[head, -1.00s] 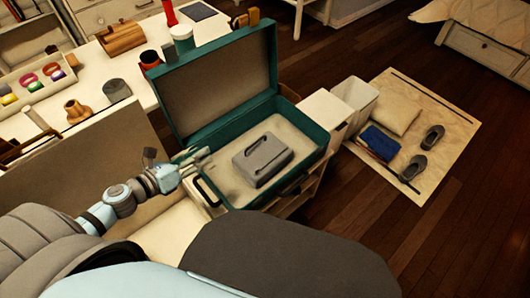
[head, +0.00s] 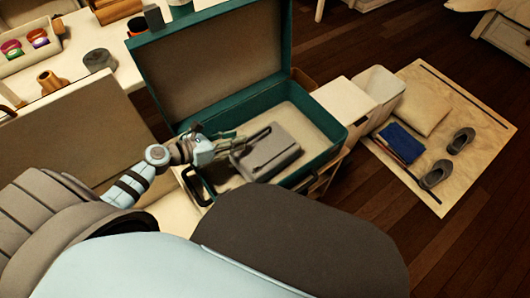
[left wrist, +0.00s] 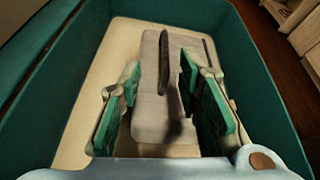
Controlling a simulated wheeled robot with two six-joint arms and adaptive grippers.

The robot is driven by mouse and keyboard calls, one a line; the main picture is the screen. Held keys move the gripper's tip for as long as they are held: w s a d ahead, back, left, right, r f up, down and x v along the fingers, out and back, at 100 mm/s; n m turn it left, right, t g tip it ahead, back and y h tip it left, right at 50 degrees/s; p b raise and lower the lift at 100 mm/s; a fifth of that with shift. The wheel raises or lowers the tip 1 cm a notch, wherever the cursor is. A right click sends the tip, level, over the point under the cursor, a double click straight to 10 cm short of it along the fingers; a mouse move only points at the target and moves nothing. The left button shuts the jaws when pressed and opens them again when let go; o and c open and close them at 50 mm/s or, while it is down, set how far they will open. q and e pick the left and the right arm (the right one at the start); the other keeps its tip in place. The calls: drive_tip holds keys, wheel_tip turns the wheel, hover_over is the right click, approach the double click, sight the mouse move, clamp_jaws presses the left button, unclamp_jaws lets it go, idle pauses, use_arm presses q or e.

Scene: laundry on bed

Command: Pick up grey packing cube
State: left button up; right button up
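The grey packing cube (head: 279,154) lies flat in the open green suitcase (head: 328,171), its dark handle strap on top. In the left wrist view the cube (left wrist: 150,115) runs lengthwise ahead of me, with its handle (left wrist: 164,62) standing up between my fingers. My left gripper (head: 240,146) reaches over the suitcase's near left edge to the cube. It also shows in the left wrist view (left wrist: 163,90), open, with its green-padded fingers apart on both sides of the handle. I cannot tell whether they touch the cube. My right gripper is out of view.
The suitcase lid (head: 212,65) stands upright behind the cube. Suitcase walls surround my left gripper. A white bin (head: 378,95) stands to the right, then a mat (head: 425,190) with a cushion, blue cloth and grey shoes. A cluttered desk is at upper left.

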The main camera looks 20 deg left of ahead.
sight(265, 150)
use_arm(q)
drive_tip(key=shift+x, duration=1.1)
drive_tip(key=x, duration=0.1)
drive_tip(key=b+x, duration=0.1)
drive_tip(key=x, duration=0.3)
drive_tip(key=shift+s+d+f, duration=0.15)
drive_tip(key=shift+d, duration=0.25)
clamp_jaws()
